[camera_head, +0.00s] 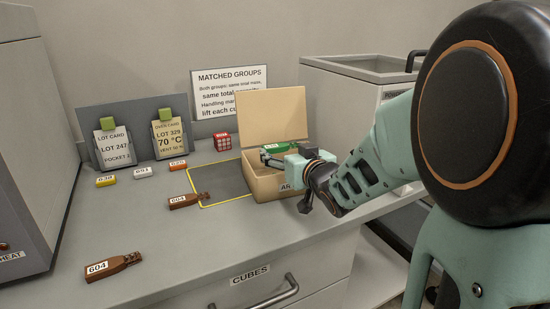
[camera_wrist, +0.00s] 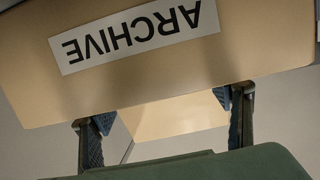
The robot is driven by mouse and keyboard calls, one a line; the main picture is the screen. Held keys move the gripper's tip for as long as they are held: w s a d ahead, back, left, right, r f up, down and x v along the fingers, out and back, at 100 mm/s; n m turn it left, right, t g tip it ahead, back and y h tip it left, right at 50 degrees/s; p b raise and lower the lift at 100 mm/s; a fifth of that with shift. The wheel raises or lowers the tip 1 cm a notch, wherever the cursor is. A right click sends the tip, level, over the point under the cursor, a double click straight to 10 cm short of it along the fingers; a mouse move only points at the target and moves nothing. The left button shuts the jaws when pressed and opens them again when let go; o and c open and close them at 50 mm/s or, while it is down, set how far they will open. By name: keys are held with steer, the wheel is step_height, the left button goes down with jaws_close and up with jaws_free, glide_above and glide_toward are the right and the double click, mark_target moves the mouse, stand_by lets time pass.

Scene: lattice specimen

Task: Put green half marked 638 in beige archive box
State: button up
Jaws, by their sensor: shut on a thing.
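The beige archive box (camera_head: 262,187) stands on the counter with its lid (camera_head: 273,116) raised at the back. Its ARCHIVE label shows upside down in the wrist view (camera_wrist: 135,37). My gripper (camera_head: 279,154) is at the box's opening, shut on a green half (camera_head: 272,147) with a white label. The number on it is too small to read. My gripper and wrist hide part of the box, and whether the half touches the box cannot be told.
Brown pieces marked 604 lie at front left (camera_head: 112,265) and beside the yellow-outlined dark mat (camera_head: 225,178). Small yellow (camera_head: 106,181), white (camera_head: 142,172) and orange (camera_head: 178,165) tags lie before the lot cards. A grey bin (camera_head: 350,95) stands right of the box.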

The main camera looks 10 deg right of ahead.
steer(key=shift+f, duration=0.55)
